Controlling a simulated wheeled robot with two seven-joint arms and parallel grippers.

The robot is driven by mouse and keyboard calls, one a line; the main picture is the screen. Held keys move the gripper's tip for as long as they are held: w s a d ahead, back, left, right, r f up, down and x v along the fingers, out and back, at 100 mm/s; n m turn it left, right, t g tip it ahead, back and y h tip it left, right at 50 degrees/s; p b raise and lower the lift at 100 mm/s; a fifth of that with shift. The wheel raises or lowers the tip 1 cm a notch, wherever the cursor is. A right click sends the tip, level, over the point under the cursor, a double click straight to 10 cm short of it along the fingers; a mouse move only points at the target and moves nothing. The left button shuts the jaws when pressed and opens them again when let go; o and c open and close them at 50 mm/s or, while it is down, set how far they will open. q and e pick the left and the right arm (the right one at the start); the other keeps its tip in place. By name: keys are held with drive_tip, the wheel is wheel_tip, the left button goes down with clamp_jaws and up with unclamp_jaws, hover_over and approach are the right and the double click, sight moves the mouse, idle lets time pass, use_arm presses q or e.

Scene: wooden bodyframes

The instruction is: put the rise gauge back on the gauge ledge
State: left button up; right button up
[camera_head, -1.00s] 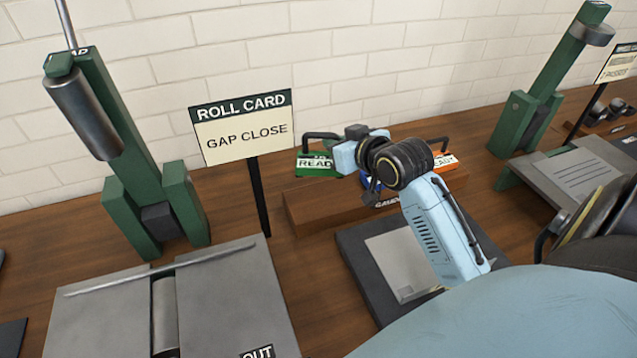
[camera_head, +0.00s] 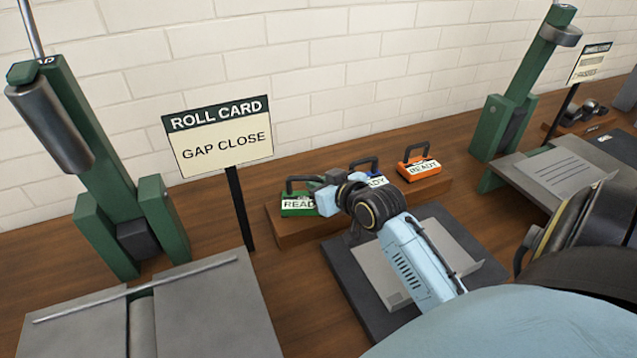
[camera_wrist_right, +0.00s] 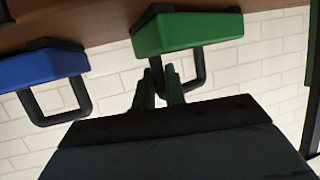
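The rise gauge appears to be the green block (camera_head: 298,205) with a black loop handle and a READY label; its name is not readable. It is at the left end of the wooden gauge ledge (camera_head: 290,239), seemingly down on it; its underside contact is hidden. My right gripper (camera_head: 322,190) is at its handle from the right. In the right wrist view the gauge (camera_wrist_right: 188,33) shows upside down, with two narrow fingers (camera_wrist_right: 158,85) close together on the handle. My left gripper is not in view.
A blue gauge (camera_head: 376,181) stands mid-ledge, partly behind my wrist, and an orange gauge (camera_head: 418,169) stands at the right end. A dark pad (camera_head: 345,290) lies in front. The roll card (camera_head: 220,140) reads GAP CLOSE; a green roller stand (camera_head: 100,185) is left of it.

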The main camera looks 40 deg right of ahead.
drive_tip(key=o, duration=0.4)
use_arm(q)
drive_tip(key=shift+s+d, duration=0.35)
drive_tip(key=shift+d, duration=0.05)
use_arm(e)
drive_tip(key=shift+o, duration=0.2)
drive_tip(key=shift+r, duration=0.2)
drive_tip(key=shift+s, duration=0.4)
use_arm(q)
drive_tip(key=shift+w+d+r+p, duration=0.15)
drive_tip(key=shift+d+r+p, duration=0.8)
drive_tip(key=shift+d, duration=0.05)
use_arm(e)
drive_tip(key=v, duration=1.1)
drive_tip(key=shift+r, duration=0.2)
